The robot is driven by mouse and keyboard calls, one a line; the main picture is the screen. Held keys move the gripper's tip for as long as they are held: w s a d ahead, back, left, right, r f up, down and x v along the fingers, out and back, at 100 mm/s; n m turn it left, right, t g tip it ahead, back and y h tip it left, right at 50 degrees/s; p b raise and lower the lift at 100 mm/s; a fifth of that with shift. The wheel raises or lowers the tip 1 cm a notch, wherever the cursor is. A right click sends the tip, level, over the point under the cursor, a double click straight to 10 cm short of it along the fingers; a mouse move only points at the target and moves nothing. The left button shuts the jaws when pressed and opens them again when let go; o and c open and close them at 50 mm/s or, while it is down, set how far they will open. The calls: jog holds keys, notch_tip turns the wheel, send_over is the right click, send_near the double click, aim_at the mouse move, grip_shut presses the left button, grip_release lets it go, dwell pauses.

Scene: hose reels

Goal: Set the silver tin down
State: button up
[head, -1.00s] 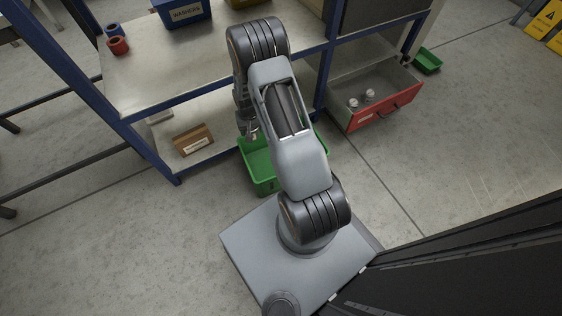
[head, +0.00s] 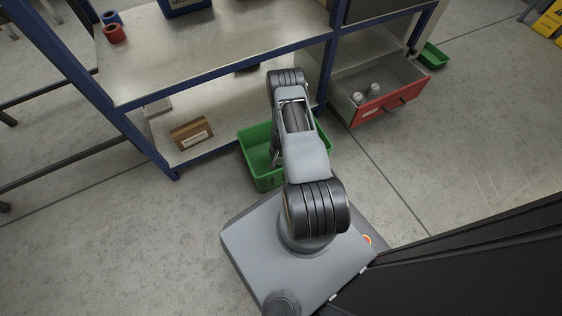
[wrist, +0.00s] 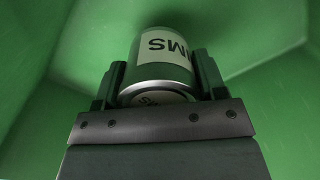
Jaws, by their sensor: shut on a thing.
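The silver tin (wrist: 160,65), with a pale label bearing dark letters, sits between the two fingers of my gripper (wrist: 160,88) in the wrist view. My gripper is shut on it. Green walls of the green bin (wrist: 40,100) surround the tin there, so it is inside the bin. I cannot tell whether the tin touches the bin's floor. In the head view the green bin (head: 256,170) stands on the floor in front of the shelf, and my arm reaches down into it. The tin is hidden in the head view.
A blue-framed shelf (head: 215,55) stands behind the bin, with a cardboard box (head: 191,133) on its lower board. An open red-fronted drawer (head: 390,105) to the right holds small pale items. A small green tray (head: 433,56) lies farther right. Floor left of the bin is clear.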

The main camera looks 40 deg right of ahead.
jog(key=shift+f+b, duration=0.9)
jog(key=shift+f, duration=1)
jog(key=shift+f, duration=0.1)
jog(key=shift+f+b, duration=0.15)
jog(key=shift+b, duration=0.15)
jog(key=o, duration=1)
jog(key=shift+o, duration=0.2)
